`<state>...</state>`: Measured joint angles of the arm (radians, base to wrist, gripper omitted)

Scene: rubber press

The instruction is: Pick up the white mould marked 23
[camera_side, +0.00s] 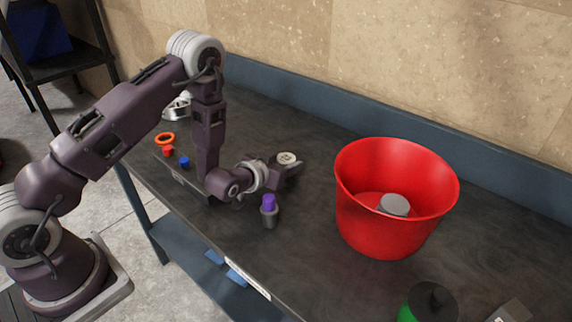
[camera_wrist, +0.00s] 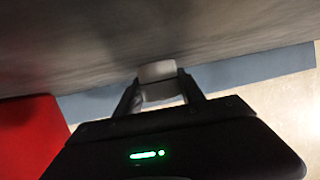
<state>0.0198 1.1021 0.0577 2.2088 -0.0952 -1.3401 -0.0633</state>
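A white round mould (camera_side: 287,158) is at the tips of my gripper (camera_side: 284,168), near the middle of the bench. In the wrist view a white mould (camera_wrist: 157,70) sits between the two fingertips (camera_wrist: 159,84), and both fingers appear to press on its sides. My gripper looks shut on it, stretched out low and nearly level over the bench. A dark mark shows on the mould's face in the side view, but the number is too small to read. Another pale grey-white round piece (camera_side: 394,205) lies inside the red tub (camera_side: 375,236); no mark on it is legible.
A purple-topped grey piece (camera_side: 268,211) stands close in front of my gripper. An orange ring (camera_side: 165,138) and small red (camera_side: 168,151) and blue (camera_side: 184,162) pieces lie at the left. A green-and-black container (camera_side: 430,302) stands at the front right. The wall is behind.

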